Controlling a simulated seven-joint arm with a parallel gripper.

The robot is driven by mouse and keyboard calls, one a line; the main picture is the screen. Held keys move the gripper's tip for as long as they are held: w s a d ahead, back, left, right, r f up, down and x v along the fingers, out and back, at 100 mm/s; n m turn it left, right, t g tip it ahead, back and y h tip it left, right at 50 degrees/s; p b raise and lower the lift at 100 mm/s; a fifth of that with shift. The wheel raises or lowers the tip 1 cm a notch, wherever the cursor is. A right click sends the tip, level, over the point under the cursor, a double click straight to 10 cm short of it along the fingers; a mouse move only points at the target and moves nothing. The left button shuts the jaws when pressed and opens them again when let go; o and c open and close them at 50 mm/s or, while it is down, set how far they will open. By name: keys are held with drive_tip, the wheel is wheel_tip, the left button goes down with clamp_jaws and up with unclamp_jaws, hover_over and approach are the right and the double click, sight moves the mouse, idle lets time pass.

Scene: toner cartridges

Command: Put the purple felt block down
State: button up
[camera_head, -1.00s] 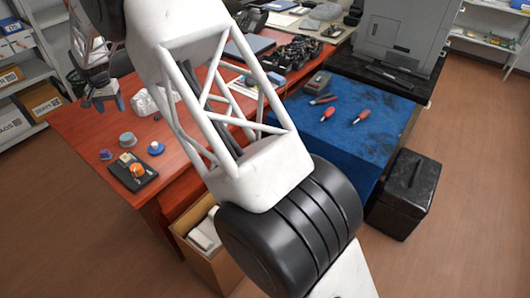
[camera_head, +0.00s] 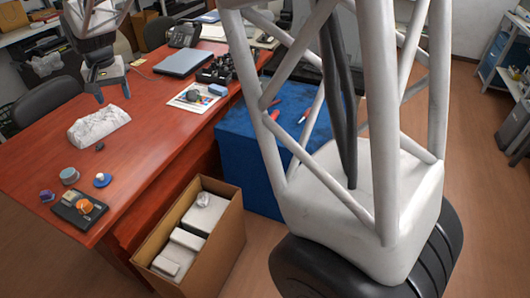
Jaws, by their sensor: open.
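The small purple block (camera_head: 47,196) sits on the red-brown table (camera_head: 150,120) near its left front edge, beside a black pad (camera_head: 72,218). My gripper (camera_head: 113,93) points down over the table at the upper left, behind a crumpled white lump (camera_head: 98,128). It is open, with nothing visible between its fingers, and is well apart from the purple block.
An orange piece (camera_head: 84,206) is on the black pad. A grey-blue cylinder (camera_head: 69,176) and a blue-and-white knob (camera_head: 102,181) stand nearby. A laptop (camera_head: 183,61) lies farther back. An open carton (camera_head: 232,235) with white packages stands in front of the table.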

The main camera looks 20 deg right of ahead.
drive_tip(key=s+d+r+t, duration=0.1)
drive_tip(key=s+d+r, duration=0.2)
drive_tip(key=s+d, duration=0.7)
drive_tip(key=s+d+r, duration=0.2)
drive_tip(key=s+d, duration=0.7)
drive_tip(key=d, duration=0.2)
drive_tip(key=s+d+f, duration=0.2)
drive_tip(key=s+d, duration=0.3)
drive_tip(key=s, duration=0.6)
drive_tip(key=s+d+f, duration=0.3)
drive_tip(key=s+d, duration=0.2)
drive_tip(key=s, duration=0.6)
drive_tip(key=shift+d+f+t+h, duration=0.15)
drive_tip(key=shift+d+t+h, duration=0.05)
drive_tip(key=shift+t+h, duration=0.1)
drive_tip(key=shift+c, duration=0.5)
drive_tip(key=shift+w, duration=0.1)
